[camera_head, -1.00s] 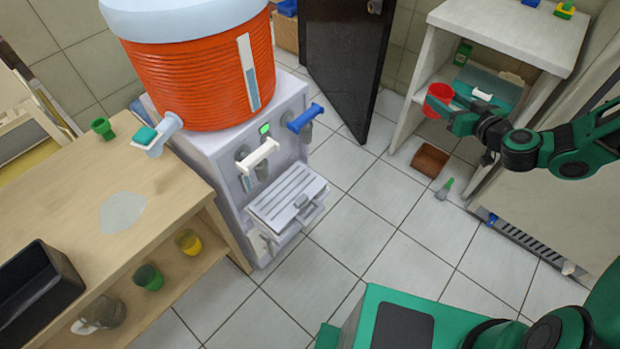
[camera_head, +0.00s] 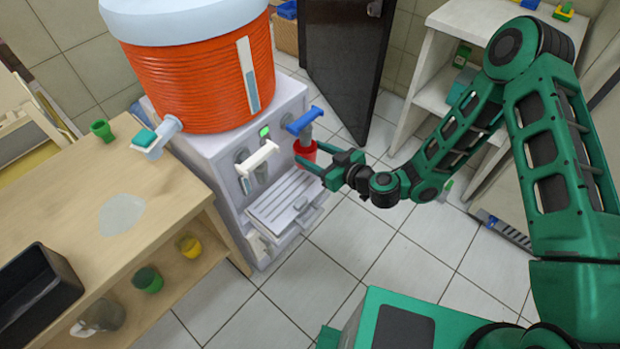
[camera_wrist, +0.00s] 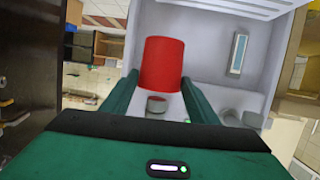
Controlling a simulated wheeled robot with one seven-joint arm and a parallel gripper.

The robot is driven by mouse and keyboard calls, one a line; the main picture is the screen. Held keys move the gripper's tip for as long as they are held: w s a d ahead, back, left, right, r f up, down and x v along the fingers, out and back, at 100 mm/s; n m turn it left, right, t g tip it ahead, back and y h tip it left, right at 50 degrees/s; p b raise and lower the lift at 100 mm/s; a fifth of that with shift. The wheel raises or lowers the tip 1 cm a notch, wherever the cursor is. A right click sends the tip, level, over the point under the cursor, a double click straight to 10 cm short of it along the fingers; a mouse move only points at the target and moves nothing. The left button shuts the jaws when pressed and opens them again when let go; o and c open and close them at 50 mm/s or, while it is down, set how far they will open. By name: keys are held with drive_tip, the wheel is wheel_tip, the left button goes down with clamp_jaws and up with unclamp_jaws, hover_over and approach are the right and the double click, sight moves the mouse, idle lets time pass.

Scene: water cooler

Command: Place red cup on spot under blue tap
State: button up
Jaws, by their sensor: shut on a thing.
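The red cup (camera_head: 305,153) is held in my gripper (camera_head: 326,168), which is shut on it. In the head view the cup is right below the blue tap (camera_head: 304,121), at the right side of the dispenser (camera_head: 226,158). The cup is above the level of the slatted drip tray (camera_head: 285,200), near its back right. In the wrist view the red cup (camera_wrist: 164,64) sits between the two green fingers (camera_wrist: 158,97). The spot under the blue tap is partly hidden by the cup and gripper.
The white tap (camera_head: 258,158) sticks out left of the blue one. An orange water cooler (camera_head: 200,85) stands on the dispenser. A wooden table (camera_head: 160,205) is at left. A dark door (camera_head: 345,60) stands behind. The floor in front is clear.

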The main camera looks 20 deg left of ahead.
wheel_tip(320, 180, down, 10)
drive_tip(key=shift+r, duration=0.25)
drive_tip(key=o, duration=1)
drive_tip(key=shift+o, duration=0.2)
drive_tip(key=v, duration=1.2)
drive_tip(key=shift+w+r, duration=0.15)
